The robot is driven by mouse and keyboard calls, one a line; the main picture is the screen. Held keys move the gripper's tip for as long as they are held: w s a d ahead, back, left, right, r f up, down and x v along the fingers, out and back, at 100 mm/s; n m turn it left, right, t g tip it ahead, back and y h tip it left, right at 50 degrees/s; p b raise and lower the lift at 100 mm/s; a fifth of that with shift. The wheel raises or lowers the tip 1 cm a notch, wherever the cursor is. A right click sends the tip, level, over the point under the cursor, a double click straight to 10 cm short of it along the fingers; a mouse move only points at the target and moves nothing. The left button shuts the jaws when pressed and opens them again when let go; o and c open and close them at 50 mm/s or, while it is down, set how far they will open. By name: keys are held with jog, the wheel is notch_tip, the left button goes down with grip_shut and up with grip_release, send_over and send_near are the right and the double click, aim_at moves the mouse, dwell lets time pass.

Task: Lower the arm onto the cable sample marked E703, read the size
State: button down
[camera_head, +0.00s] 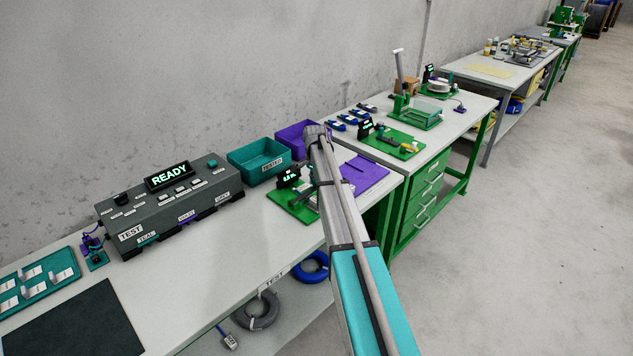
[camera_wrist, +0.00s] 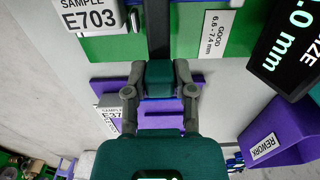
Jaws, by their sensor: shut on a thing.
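In the wrist view my gripper (camera_wrist: 159,88) is shut on a teal handle (camera_wrist: 160,77) at the end of a dark gauge arm (camera_wrist: 157,30). The arm's far end is out of this view. A white tag reading SAMPLE E703 (camera_wrist: 92,18) lies left of the arm; its cable is not visible here. The size display (camera_wrist: 290,45) is cut off at the edge; ".0 mm" is readable. In the head view the same display (camera_head: 289,177) stands on a green base (camera_head: 303,212), and my arm hides much of the gauge.
A card (camera_wrist: 215,33) reads GOOD 6.6-7.4 mm. A purple REWORK bin (camera_wrist: 280,140) is close on the right. Another sample tag (camera_wrist: 109,116) lies on the purple mat. A teal TESTED bin (camera_head: 258,160) and a grey test box (camera_head: 170,205) stand on the bench.

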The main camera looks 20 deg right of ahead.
jog(key=shift+w+d+f, duration=0.1)
jog(key=shift+w+f, duration=0.05)
jog(key=shift+w, duration=0.15)
jog(key=shift+c, duration=2.2)
grip_release()
jog(key=shift+f, duration=0.15)
jog(key=shift+s, duration=0.15)
jog(key=shift+s, duration=0.1)
jog(key=s+a+r+n+p, duration=0.2)
jog(key=s+a+n, duration=0.2)
jog(key=s+a, duration=0.3)
jog(key=s+a+r+n+p, duration=0.2)
jog(key=s+a+n, duration=0.3)
jog(key=s, duration=1)
jog(key=s+a+r+n+p, duration=0.2)
jog(key=s+a+r+n, duration=0.1)
jog(key=s+a, duration=0.6)
jog(key=s+n, duration=0.1)
jog(key=s, duration=0.1)
jog(key=shift+s+a+n+p, duration=0.2)
jog(key=shift+s+n+p, duration=0.1)
jog(key=shift+s+p, duration=0.05)
